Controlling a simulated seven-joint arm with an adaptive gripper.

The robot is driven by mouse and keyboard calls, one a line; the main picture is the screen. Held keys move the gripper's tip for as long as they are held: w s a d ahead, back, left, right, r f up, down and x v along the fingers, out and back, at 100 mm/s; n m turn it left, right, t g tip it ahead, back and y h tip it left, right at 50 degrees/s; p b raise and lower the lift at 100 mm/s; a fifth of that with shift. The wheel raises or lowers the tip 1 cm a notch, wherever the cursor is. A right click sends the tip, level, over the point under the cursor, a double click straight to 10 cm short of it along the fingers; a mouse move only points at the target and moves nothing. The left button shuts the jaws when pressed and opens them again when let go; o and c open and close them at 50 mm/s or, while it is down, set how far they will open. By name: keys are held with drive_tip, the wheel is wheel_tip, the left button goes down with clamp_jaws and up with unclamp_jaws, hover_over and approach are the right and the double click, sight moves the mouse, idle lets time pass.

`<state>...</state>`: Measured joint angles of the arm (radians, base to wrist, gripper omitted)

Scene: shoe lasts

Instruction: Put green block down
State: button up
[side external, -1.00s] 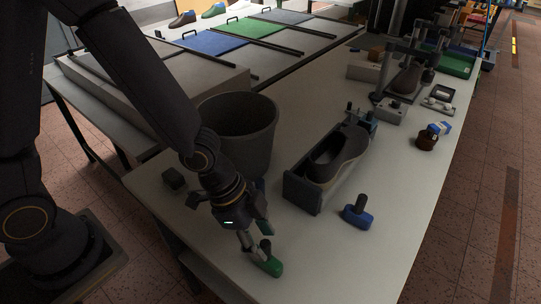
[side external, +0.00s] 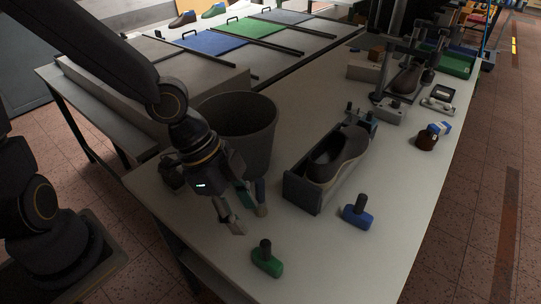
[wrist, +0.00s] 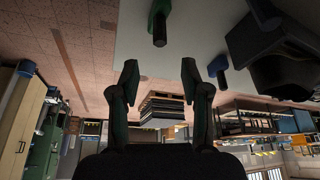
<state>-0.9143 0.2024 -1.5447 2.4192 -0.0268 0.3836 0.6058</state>
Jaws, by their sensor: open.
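The green block (side external: 267,262) rests on the table near its front edge, with a dark upright peg on top. It also shows at the top of the wrist view (wrist: 160,12). My gripper (side external: 249,222) is open and empty, above the table and apart from the block, up and to the left of it in the side view. In the wrist view, my gripper (wrist: 160,72) has its two fingers spread with nothing between them.
A blue block (side external: 357,212) with a dark peg stands to the right. A grey bin (side external: 262,150) stands behind my gripper, and a shoe last in a dark holder (side external: 302,193) is to its right. The table (side external: 335,262) is clear around the green block.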

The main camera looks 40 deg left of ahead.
drive_tip(key=a+f+n+y, duration=0.1)
drive_tip(key=a+n+y, duration=0.15)
drive_tip(key=a, duration=0.35)
drive_tip(key=s+a+r+n+t+y, duration=0.1)
drive_tip(key=s+a+r+n+t, duration=0.2)
drive_tip(key=a+r+n, duration=0.8)
drive_tip(key=s+a+r, duration=0.1)
drive_tip(key=a+r, duration=0.1)
drive_tip(key=a, duration=0.1)
drive_tip(key=shift+s+a+r+t+y, duration=0.15)
drive_tip(key=shift+s+r+t+y, duration=0.05)
drive_tip(key=shift+t+y, duration=0.2)
